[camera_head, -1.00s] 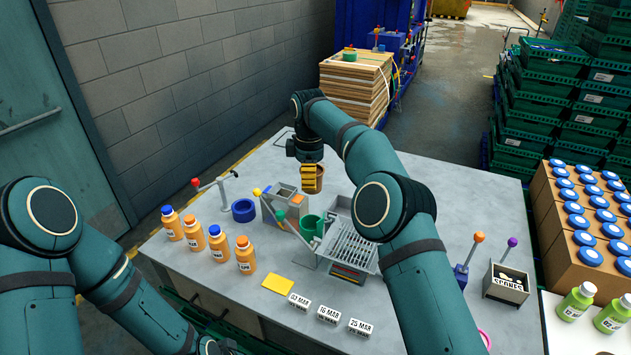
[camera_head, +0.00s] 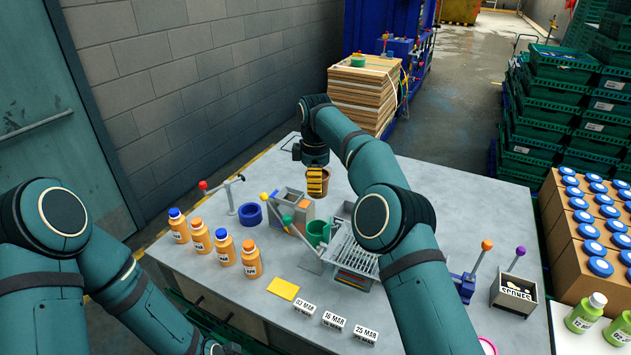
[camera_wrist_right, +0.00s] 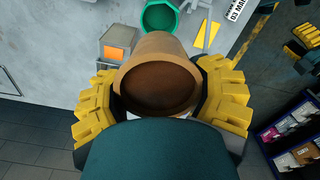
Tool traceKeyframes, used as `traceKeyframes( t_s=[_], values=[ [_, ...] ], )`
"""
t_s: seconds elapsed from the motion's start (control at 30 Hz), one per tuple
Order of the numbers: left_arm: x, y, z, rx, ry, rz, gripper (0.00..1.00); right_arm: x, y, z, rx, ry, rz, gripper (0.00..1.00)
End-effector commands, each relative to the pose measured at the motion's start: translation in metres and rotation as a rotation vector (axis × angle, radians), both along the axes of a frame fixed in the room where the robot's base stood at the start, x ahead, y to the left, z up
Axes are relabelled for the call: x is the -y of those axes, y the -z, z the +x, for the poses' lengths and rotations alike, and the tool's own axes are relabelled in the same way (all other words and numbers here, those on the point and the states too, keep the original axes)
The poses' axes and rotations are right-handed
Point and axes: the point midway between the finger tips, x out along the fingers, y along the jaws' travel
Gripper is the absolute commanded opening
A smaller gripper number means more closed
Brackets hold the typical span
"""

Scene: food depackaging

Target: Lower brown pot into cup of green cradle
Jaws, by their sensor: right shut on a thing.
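The brown pot (camera_head: 324,186) is held in my right gripper (camera_head: 317,184), above the table behind the green cradle. In the right wrist view the brown pot (camera_wrist_right: 160,85) sits between the yellow finger pads of my right gripper (camera_wrist_right: 160,100), which is shut on it. The cup of the green cradle (camera_head: 318,232) stands open and upright in front of the pot, apart from it. In the right wrist view the green cup (camera_wrist_right: 159,17) shows just beyond the pot.
A grey box with an orange patch (camera_head: 303,205) and a slatted rack (camera_head: 352,252) flank the cradle. A blue ring (camera_head: 250,214) and several orange bottles (camera_head: 226,247) stand to the left. Date blocks (camera_head: 334,321) lie at the front. The table's back right is clear.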

Motion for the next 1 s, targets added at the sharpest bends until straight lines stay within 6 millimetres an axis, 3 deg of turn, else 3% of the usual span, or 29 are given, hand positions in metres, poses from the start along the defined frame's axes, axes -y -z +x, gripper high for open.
traceKeyframes(
  t_s=[1.0],
  values=[
    [0.000,0.022,0.000,0.000,0.000,0.000,0.47,0.000,0.046,0.000,0.000,0.001,0.000,0.22]
  ],
)
